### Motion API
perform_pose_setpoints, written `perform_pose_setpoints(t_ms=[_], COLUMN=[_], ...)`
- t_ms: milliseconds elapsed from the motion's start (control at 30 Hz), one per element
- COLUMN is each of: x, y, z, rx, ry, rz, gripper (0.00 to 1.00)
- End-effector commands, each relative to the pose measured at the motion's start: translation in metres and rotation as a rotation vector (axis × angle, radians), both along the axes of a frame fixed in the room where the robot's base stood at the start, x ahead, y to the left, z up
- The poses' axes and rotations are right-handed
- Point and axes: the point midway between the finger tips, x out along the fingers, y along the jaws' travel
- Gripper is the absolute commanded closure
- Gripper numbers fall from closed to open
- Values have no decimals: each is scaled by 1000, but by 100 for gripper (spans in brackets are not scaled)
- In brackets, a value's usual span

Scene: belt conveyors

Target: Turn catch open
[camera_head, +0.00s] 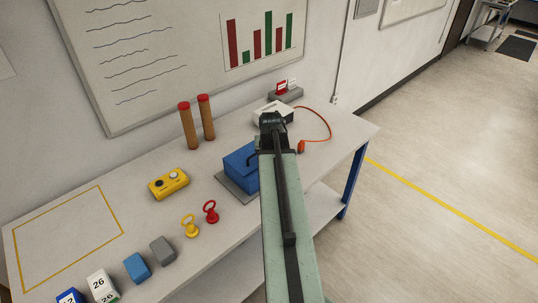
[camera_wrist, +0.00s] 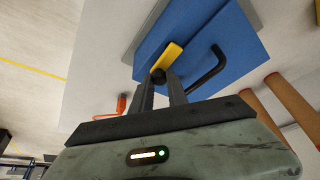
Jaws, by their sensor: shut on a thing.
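A blue box (camera_head: 238,165) sits on a grey plate (camera_head: 230,190) on the table, partly hidden behind my arm in the head view. In the wrist view the blue box (camera_wrist: 200,40) fills the upper middle. It has a black bent handle (camera_wrist: 212,72) and a yellow catch (camera_wrist: 171,56) on it. My gripper (camera_wrist: 160,76) is at the near end of the yellow catch, its fingers shut on it around a dark round pivot. The catch lies slanted across the box's edge. In the head view my arm hides the catch and the gripper.
A white device (camera_head: 272,109) with an orange cable (camera_head: 326,122) stands behind the box. Two brown posts with red tops (camera_head: 188,128), a yellow button box (camera_head: 168,183), red and yellow ringed pieces (camera_head: 210,212) and several blocks (camera_head: 137,267) stand on the left. Floor is clear at right.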

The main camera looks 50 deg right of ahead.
Motion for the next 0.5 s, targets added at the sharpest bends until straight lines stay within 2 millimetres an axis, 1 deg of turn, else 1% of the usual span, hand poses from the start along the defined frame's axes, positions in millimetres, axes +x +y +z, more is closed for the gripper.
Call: perform_pose_setpoints(t_ms=[200,500], x=[-3,-4], y=[2,2], z=[-1,-1], rx=[3,4], ry=[3,4], rz=[-68,-94], gripper=[100,100])
